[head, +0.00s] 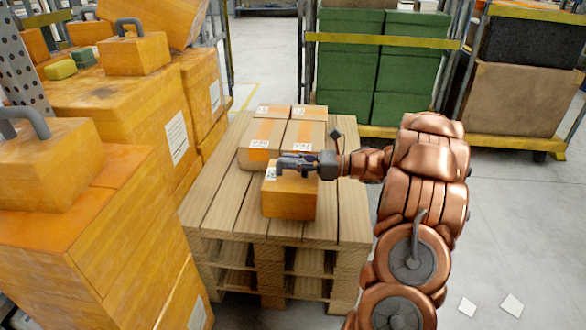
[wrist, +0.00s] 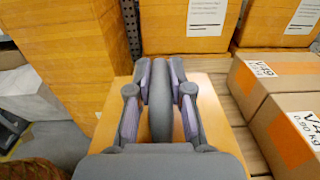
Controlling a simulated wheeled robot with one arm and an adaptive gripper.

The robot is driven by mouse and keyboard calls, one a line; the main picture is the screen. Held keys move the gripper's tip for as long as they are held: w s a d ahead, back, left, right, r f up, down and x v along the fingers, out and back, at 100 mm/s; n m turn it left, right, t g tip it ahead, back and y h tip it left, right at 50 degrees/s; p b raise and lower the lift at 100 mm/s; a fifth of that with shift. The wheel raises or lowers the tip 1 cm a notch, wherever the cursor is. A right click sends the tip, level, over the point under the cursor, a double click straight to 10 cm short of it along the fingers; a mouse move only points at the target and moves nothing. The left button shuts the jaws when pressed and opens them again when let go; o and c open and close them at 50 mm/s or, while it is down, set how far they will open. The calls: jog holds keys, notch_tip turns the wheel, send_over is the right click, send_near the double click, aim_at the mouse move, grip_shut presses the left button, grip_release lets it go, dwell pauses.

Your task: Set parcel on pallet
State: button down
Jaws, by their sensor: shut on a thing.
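The parcel is an orange box (head: 290,200) with a grey handle on top. In the head view it is over the front part of the wooden pallet (head: 215,205), upright, just in front of the brown cartons. I cannot tell whether its bottom touches the slats. My gripper (head: 292,164) reaches in from the right and is shut on the handle. In the wrist view my gripper (wrist: 160,100) has its fingers on both sides of the grey handle (wrist: 160,105), above the orange top of the parcel (wrist: 222,115).
Brown taped cartons (head: 303,135) lie on the pallet behind the parcel; they show at the right of the wrist view (wrist: 295,110). Large orange boxes (head: 95,240) crowd the pallet's left side. Green crates (head: 345,75) stand on a rack behind. Floor at right is open.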

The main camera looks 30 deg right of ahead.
jog(key=shift+w+d+f, duration=0.1)
jog(key=shift+w+d, duration=0.85)
jog(key=shift+w, duration=0.25)
jog(key=shift+f+b, duration=0.9)
jog(key=shift+f, duration=0.95)
jog(key=c, duration=1.1)
grip_release()
jog(key=shift+o, duration=0.2)
